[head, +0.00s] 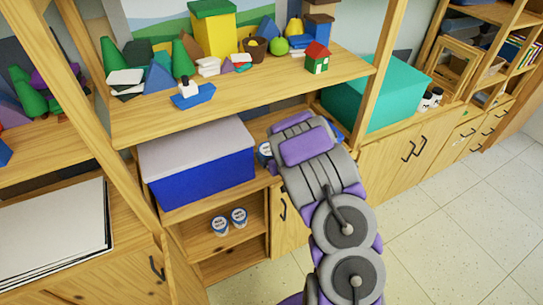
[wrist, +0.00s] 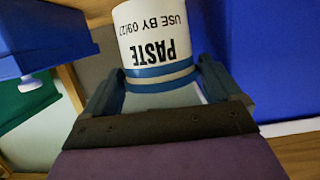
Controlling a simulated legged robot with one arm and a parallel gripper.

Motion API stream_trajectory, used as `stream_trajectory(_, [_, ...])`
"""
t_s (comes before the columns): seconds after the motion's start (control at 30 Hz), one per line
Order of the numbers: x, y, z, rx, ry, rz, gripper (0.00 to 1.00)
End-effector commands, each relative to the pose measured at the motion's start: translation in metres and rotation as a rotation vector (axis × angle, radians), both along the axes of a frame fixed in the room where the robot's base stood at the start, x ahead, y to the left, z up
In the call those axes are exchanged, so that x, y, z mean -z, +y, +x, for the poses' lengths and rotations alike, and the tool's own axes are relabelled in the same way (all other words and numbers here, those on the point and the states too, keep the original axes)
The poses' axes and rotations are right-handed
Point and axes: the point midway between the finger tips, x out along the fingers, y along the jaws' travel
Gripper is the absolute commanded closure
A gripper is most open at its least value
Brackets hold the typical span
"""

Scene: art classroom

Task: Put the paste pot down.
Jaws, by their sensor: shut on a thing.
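The paste pot (wrist: 155,40) is white with blue bands and dark lettering. In the wrist view it sits between the two fingers of my gripper (wrist: 165,90), which is shut on it. Its lettering is inverted in that view. In the head view my gripper (head: 292,122) is at the shelf bay between a blue box and a teal box; its fingers are hidden by my arm. A small blue-and-white pot (head: 265,152) shows just left of my arm; I cannot tell whether it is the held one.
The blue box (head: 205,183) with a pale lid is close on the left; its blue side (wrist: 265,60) is beside the pot in the wrist view. The teal box (head: 375,95) is on the right. Two similar pots (head: 229,221) stand on the lower shelf. The upper shelf (head: 240,95) overhangs.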

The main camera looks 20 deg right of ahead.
Motion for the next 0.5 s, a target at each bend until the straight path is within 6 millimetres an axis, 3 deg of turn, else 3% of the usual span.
stream_trajectory(0.2, [0.004, -0.013, 0.027, 0.000, 0.000, 0.000, 0.53])
stream_trajectory(0.37, [0.005, -0.016, 0.033, 0.001, 0.001, 0.000, 0.53])
stream_trajectory(0.5, [0.019, -0.015, 0.033, 0.000, 0.004, 0.000, 0.53])
